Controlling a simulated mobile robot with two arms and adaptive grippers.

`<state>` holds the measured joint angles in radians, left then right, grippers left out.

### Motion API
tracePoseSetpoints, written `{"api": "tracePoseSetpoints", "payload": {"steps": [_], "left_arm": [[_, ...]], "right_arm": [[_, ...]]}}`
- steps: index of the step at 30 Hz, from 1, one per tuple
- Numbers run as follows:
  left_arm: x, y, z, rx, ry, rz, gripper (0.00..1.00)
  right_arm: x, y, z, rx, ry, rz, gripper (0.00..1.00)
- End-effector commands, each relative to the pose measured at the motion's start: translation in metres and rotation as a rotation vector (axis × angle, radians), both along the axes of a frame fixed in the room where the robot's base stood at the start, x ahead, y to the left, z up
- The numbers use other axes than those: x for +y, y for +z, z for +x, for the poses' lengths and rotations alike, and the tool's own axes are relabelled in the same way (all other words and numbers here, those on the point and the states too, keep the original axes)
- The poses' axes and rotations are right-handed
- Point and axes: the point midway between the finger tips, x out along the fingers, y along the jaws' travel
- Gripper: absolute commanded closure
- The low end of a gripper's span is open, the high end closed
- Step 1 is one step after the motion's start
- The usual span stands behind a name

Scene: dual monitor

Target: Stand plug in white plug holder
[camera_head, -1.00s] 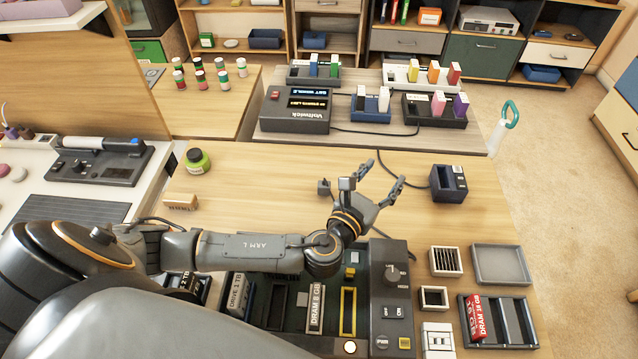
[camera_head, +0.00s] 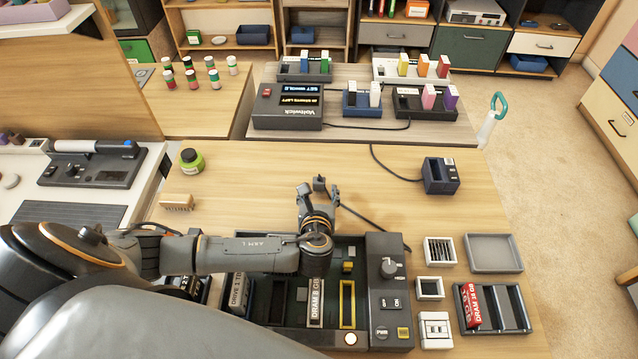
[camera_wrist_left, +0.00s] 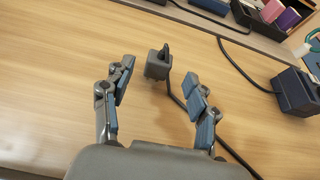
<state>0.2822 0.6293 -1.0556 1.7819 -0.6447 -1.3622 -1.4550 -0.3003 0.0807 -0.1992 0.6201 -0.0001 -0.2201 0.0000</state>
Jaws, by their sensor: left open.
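The plug is a small dark grey block with a prong on top and a black cable. It shows in the left wrist view (camera_wrist_left: 158,66), just beyond and between my fingertips, apart from both. In the head view the plug (camera_head: 320,183) lies on the wooden table at the tips of my left gripper (camera_head: 318,196), which is open and empty. The white plug holder seems to be the small white square frame with a dark opening (camera_head: 429,297) at the right; a white two-slot block (camera_head: 435,330) stands in front of it. My right gripper is not in view.
A white slotted box (camera_head: 439,250), a grey tray (camera_head: 494,269) and a tray with a red module (camera_head: 473,310) stand at the right. A dark console (camera_head: 388,330) lies in front. A dark blue socket box (camera_head: 440,176) stands behind right.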

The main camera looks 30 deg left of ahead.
Motion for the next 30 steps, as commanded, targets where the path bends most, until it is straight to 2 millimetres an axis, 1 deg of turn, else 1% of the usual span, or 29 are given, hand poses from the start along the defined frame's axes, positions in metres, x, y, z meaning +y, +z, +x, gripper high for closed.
{"api": "tracePoseSetpoints", "payload": {"steps": [5,9,12,20,23,24,28,29,30], "left_arm": [[0.009,-0.004,0.016,-0.002,0.003,0.002,0.42],[0.018,-0.013,0.034,-0.002,0.001,0.001,0.42],[0.021,-0.017,0.042,-0.001,0.0,0.0,0.42],[0.022,-0.018,0.044,0.0,-0.001,0.0,0.42],[0.022,-0.018,0.044,0.0,-0.001,0.0,0.6],[0.023,-0.018,0.044,0.0,-0.001,0.0,0.68],[0.023,-0.018,0.044,0.0,-0.001,0.0,0.94],[0.023,-0.018,0.044,0.0,-0.001,0.0,1.0],[0.023,-0.018,0.044,0.0,-0.001,0.0,1.0]], "right_arm": [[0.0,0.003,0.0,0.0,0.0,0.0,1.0],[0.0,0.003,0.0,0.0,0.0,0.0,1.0],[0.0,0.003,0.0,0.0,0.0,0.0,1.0],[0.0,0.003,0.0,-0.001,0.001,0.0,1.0],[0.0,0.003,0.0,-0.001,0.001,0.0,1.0],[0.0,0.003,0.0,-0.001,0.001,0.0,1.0],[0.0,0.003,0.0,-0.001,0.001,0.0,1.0],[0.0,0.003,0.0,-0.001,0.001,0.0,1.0],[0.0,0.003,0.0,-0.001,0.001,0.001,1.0]]}}
